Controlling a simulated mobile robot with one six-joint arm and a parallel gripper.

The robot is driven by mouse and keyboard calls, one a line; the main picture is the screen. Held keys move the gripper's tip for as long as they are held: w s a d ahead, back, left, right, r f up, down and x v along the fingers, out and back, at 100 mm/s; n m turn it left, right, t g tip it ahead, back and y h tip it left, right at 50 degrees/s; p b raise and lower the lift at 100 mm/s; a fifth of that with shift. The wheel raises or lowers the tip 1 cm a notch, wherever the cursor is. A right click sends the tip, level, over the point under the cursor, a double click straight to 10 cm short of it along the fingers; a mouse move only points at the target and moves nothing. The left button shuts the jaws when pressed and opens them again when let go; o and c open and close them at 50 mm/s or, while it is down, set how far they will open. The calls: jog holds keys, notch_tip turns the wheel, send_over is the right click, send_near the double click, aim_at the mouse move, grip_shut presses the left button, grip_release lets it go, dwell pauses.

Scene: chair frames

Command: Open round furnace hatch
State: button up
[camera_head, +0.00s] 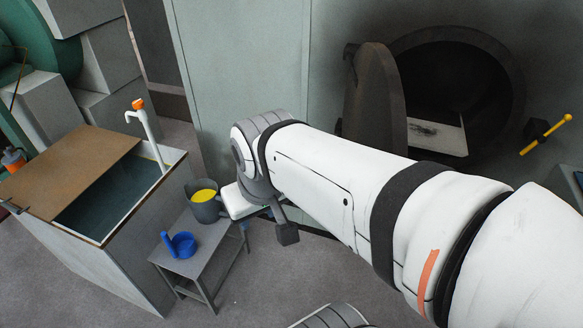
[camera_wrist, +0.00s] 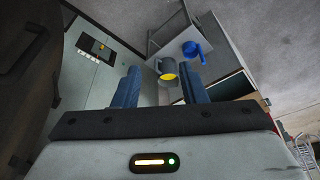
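The round furnace hatch (camera_head: 378,100) is a dark thick disc. It stands swung out from the wall, seen nearly edge-on, at the left of the round dark furnace opening (camera_head: 480,75). A pale slab with dark smudges lies inside the opening. My white arm reaches across in front, below the hatch, and covers its lower part. My gripper (camera_wrist: 160,82) shows in the wrist view with its two blue fingers apart and nothing held between them. The fingers are mostly hidden in the head view. A large dark shape fills the left of the wrist view; I cannot tell whether it is the hatch.
A small grey table (camera_head: 222,255) bears a grey pot with yellow contents (camera_head: 204,203) and a blue cup (camera_head: 180,245). A basin cabinet (camera_head: 125,265) with a white tap stands at left. A yellow-handled fitting (camera_head: 545,135) juts from the wall at right. Floor at lower left is clear.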

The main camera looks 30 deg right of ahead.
jog(key=s+d+f+n+g+h+b, duration=0.1)
jog(key=d+f+n+g+h+b, duration=0.45)
jog(key=d+f+g+h, duration=0.4)
jog(key=w+d+f+n+t+h+b, duration=0.1)
jog(key=w+d+f+n+h+b, duration=0.1)
jog(key=w+d+f+n+h, duration=0.2)
jog(key=w+d+n+h, duration=0.3)
jog(key=n+h, duration=0.1)
jog(key=n, duration=0.1)
jog(key=shift+w+d+b, duration=0.3)
jog(key=shift+b, duration=0.1)
jog(key=b+x, duration=0.1)
jog(key=x, duration=0.7)
jog(key=shift+d, duration=0.1)
grip_shut()
jog(key=w+a+p, duration=0.1)
jog(key=w+a, duration=0.4)
jog(key=shift+a+r, duration=0.15)
jog(key=shift+a, duration=0.05)
jog(key=shift+c, duration=1.9)
grip_release()
jog(key=shift+d, duration=0.1)
jog(key=o, duration=0.3)
jog(key=shift+w+d, duration=0.15)
jog(key=shift+d, duration=0.1)
jog(key=shift+o, duration=1.2)
jog(key=shift+a, duration=0.1)
